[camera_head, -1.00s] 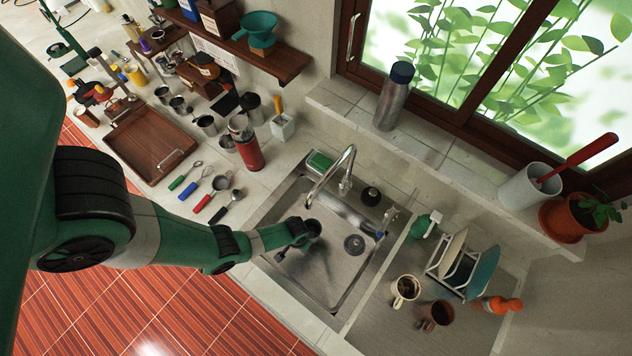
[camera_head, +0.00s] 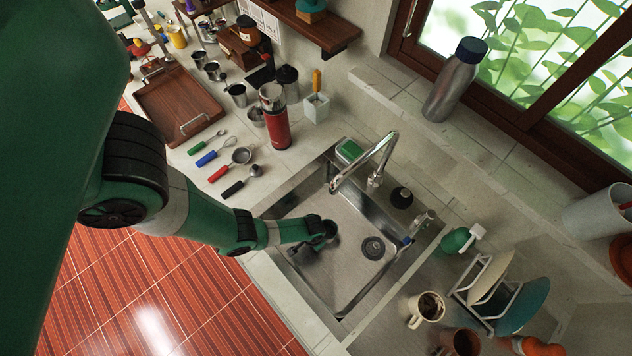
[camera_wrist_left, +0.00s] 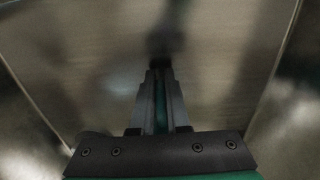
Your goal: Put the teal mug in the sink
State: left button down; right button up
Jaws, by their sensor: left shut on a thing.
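My left gripper (camera_head: 322,238) reaches in from the left and is over the sink (camera_head: 345,275), inside the basin's outline. In the left wrist view, its two fingers (camera_wrist_left: 159,75) are nearly together, with a narrow teal strip, part of the teal mug (camera_wrist_left: 160,112), between them. The rest of the mug is hidden by the gripper and arm. The metal sink floor and walls surround the fingers in that view. I cannot tell whether the mug touches the sink floor. My right gripper is not in view.
A tall faucet (camera_head: 375,165) arches over the back of the sink. A cream mug (camera_head: 425,308), a brown mug (camera_head: 461,343) and a dish rack (camera_head: 480,297) with plates stand on the right. The basin around the drain (camera_head: 373,247) is clear.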

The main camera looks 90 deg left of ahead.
pick_arm(q)
jog(key=shift+w+f, duration=0.1)
jog(key=c, duration=0.9)
grip_release()
notch_tip(320, 180, up, 12)
jog(key=p, duration=1.2)
jog(key=shift+r, duration=0.25)
jog(key=shift+f, duration=0.1)
